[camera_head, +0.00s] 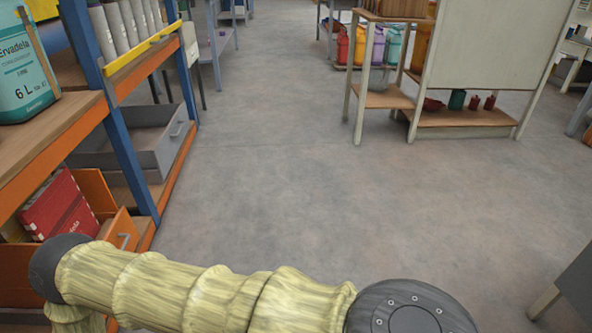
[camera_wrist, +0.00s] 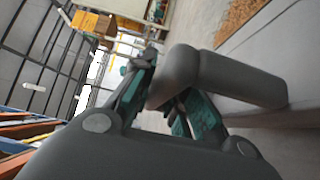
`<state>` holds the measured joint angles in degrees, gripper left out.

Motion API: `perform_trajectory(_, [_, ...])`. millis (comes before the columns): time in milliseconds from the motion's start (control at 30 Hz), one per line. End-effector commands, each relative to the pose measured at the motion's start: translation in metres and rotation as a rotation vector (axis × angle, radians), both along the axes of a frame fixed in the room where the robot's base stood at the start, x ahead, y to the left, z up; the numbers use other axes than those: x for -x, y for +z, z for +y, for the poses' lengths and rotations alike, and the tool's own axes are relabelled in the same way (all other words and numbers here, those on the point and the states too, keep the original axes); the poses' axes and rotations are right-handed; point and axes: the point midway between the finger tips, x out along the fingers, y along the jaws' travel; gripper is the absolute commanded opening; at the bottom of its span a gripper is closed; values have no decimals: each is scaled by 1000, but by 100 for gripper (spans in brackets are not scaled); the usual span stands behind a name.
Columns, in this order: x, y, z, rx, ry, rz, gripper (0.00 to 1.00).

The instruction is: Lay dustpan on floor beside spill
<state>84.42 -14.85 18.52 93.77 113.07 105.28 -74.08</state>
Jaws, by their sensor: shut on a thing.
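My gripper (camera_wrist: 163,92) shows in the wrist view, with its teal fingers closed around a smooth grey thing (camera_wrist: 228,76). This grey thing appears to be the dustpan or its handle; only part of it shows, so its full shape is not clear. A brown speckled patch (camera_wrist: 248,22) lies at the upper right of the wrist view, beyond the held thing; I cannot tell whether it is the spill. The head view shows neither my gripper, the dustpan nor a clear spill.
An orange and blue shelf (camera_head: 115,110) with a teal canister (camera_head: 22,75) stands at the left. A grey drawer box (camera_head: 150,145) sits low in it. A wooden stand (camera_head: 470,118) is at the upper right. The concrete floor (camera_head: 270,180) between is clear.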

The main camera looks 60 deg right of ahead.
Motion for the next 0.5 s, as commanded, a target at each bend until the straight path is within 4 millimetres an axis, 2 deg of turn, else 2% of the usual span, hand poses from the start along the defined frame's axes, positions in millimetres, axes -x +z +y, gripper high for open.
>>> perform_trajectory(100, [20, -5, 14, 0, -72, 1, 0])
perform_trajectory(200, [28, -7, 20, 0, -106, 0, 0])
perform_trajectory(500, [27, -9, 21, 1, -118, -2, 0])
